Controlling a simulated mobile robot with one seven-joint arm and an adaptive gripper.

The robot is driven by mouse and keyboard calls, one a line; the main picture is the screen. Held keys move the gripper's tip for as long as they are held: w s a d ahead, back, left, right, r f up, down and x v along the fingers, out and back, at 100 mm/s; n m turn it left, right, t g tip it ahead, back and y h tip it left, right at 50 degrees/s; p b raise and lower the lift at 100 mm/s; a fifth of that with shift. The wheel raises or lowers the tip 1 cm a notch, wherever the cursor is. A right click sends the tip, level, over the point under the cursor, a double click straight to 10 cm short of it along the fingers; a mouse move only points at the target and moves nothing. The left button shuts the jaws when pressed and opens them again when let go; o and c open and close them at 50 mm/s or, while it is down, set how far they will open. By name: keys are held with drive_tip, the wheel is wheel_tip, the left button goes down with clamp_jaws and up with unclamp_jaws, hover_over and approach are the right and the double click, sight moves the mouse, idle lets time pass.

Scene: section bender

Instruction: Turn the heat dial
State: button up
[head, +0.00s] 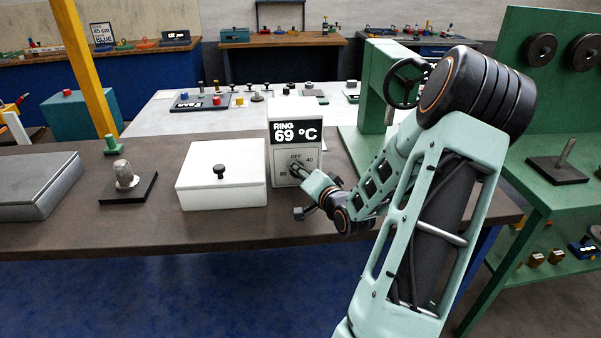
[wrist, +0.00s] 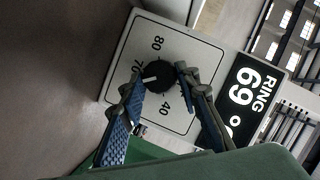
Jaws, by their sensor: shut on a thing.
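The heat dial (wrist: 157,72) is a round black knob with a white pointer mark, on the pale front panel of the ring heater (head: 284,133). In the wrist view the pointer aims left, close to the 70 marking. The heater's black display (wrist: 246,95) reads RING 69 °C. My gripper (wrist: 159,78) has its two blue-padded fingers on either side of the dial and is shut on it. In the head view my gripper (head: 299,170) reaches the panel from the right and hides most of the dial.
A white lidded box (head: 222,190) stands just left of the heater. Further left are a post on a black base (head: 125,178) and a grey metal case (head: 38,188). A green press frame with a handwheel (head: 404,83) stands behind my arm. The brown bench front (head: 120,235) is clear.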

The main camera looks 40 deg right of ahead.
drive_tip(key=n+b, duration=0.1)
drive_tip(key=n+g+h+b, duration=0.1)
drive_tip(key=n+b, duration=0.1)
drive_tip(key=shift+w+a+g, duration=0.15)
drive_tip(key=shift+a+g, duration=0.05)
drive_tip(key=shift+g, duration=0.1)
drive_tip(key=n+h+b, duration=0.1)
drive_tip(key=b, duration=0.1)
drive_tip(key=n+g+b, duration=0.1)
drive_tip(key=b, duration=0.2)
drive_tip(key=shift+w+a+f+n+h, duration=0.1)
drive_tip(key=shift+a+f+n+h, duration=0.05)
drive_tip(key=shift+n+h, duration=0.25)
drive_tip(key=n+b, duration=0.1)
drive_tip(key=b, duration=0.2)
drive_tip(key=shift+a+g+h, duration=0.1)
drive_tip(key=shift+g+h, duration=0.3)
drive_tip(key=shift+r+n+h+b, duration=0.3)
drive_tip(key=shift+n+h+b, duration=0.1)
drive_tip(key=shift+n+b, duration=0.35)
drive_tip(key=shift+n+g+h+p, duration=0.4)
drive_tip(key=shift+n, duration=0.35)
drive_tip(key=o, duration=1.1)
drive_tip(key=shift+o, duration=0.2)
